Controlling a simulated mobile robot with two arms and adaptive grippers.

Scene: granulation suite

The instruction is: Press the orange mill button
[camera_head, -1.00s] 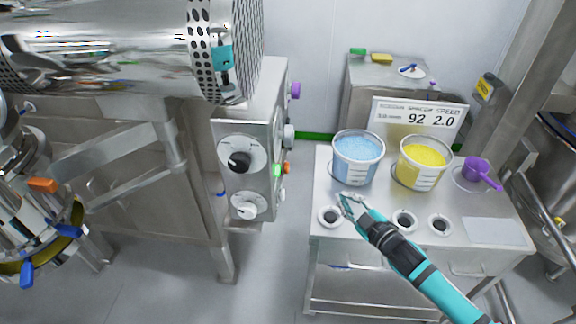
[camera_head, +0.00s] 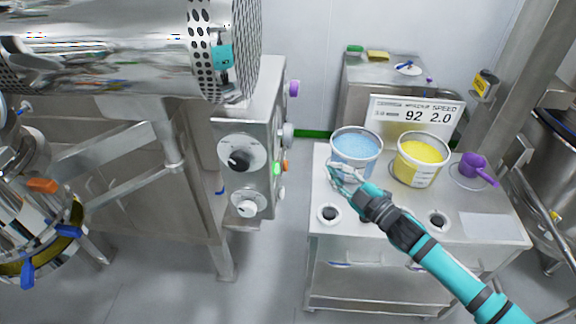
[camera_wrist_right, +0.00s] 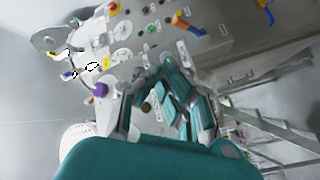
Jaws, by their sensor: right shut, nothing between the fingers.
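An orange button (camera_head: 285,168) sticks out from the right side of the steel control box (camera_head: 261,130), beside a green button (camera_head: 277,170). My right gripper (camera_head: 334,172) is shut and empty. In the head view it is to the right of the orange button, apart from it, in front of the blue-filled bucket. In the right wrist view my fingers (camera_wrist_right: 160,76) point toward a steel panel with several small coloured buttons, one green (camera_wrist_right: 151,28). I cannot tell there which is the orange button. My left gripper is not in view.
A steel cart (camera_head: 312,240) holds a blue-filled bucket (camera_head: 354,163), a yellow-filled bucket (camera_head: 420,170), a purple scoop (camera_head: 474,166) and a display sign (camera_head: 414,117). The box's front has two dials, one black-knobbed (camera_head: 239,160). Clear floor lies between box and cart.

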